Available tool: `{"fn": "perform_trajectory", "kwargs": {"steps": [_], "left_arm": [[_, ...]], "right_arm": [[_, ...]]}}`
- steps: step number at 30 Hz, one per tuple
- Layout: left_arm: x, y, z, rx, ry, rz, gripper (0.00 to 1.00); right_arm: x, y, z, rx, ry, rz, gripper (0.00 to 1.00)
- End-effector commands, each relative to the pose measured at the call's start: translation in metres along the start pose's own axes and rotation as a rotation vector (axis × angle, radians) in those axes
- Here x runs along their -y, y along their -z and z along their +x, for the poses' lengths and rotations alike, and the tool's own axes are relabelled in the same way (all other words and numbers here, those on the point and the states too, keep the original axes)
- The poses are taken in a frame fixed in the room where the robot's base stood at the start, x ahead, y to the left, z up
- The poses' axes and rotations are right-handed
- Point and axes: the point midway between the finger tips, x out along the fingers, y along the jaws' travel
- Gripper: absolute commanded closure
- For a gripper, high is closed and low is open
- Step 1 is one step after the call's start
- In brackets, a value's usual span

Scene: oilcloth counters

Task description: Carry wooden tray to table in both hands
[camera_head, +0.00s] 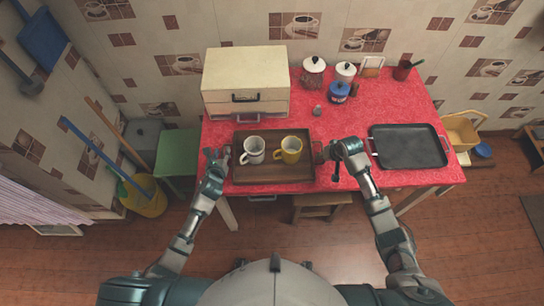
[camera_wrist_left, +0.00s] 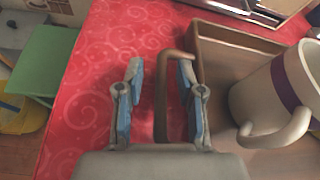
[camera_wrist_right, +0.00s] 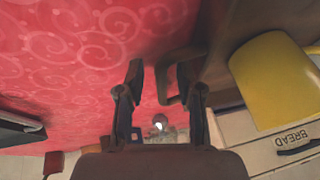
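The dark brown wooden tray (camera_head: 270,174) lies on the red-covered table (camera_head: 350,120) near its front edge. A whitish mug (camera_head: 253,150) and a yellow mug (camera_head: 290,149) stand upright in it. My left gripper (camera_head: 221,155) is at the tray's left end. In the left wrist view its fingers (camera_wrist_left: 159,72) are apart, with the tray's left handle (camera_wrist_left: 166,95) between them. My right gripper (camera_head: 328,151) is at the right end. In the right wrist view its fingers (camera_wrist_right: 161,76) are apart, with the right handle (camera_wrist_right: 171,88) between or just beyond them.
A cream bread box (camera_head: 245,75) stands behind the tray. Lidded jars (camera_head: 314,72) and a blue jar (camera_head: 338,92) are at the back. A black metal tray (camera_head: 408,147) lies at the right. A green stool (camera_head: 177,155) is left of the table; a wooden stool (camera_head: 320,202) is under its front.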

Motion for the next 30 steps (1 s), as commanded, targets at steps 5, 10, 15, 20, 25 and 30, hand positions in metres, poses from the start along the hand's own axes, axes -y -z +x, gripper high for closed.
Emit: {"fn": "perform_trajectory", "kwargs": {"steps": [5,10,15,20,25,30], "left_arm": [[0.001,0.001,-0.001,-0.001,0.002,0.0,0.63],[0.001,0.001,-0.02,0.0,0.003,0.002,0.63],[0.001,0.002,-0.058,-0.001,0.004,0.002,0.63],[0.0,0.002,-0.091,-0.003,0.002,0.002,0.63],[0.0,0.001,-0.113,-0.001,0.001,0.002,0.63],[0.0,0.001,-0.119,-0.001,0.001,0.0,0.63]], "right_arm": [[0.001,0.0,0.001,0.0,0.002,0.0,0.64],[0.002,0.0,0.001,0.0,0.003,-0.001,0.64],[0.002,0.0,0.0,0.0,0.004,-0.001,0.64],[0.002,0.0,0.001,0.0,0.004,-0.001,0.64],[0.002,0.0,0.001,0.001,0.004,-0.001,0.64],[0.002,0.001,-0.009,-0.001,0.005,-0.001,0.64]]}}
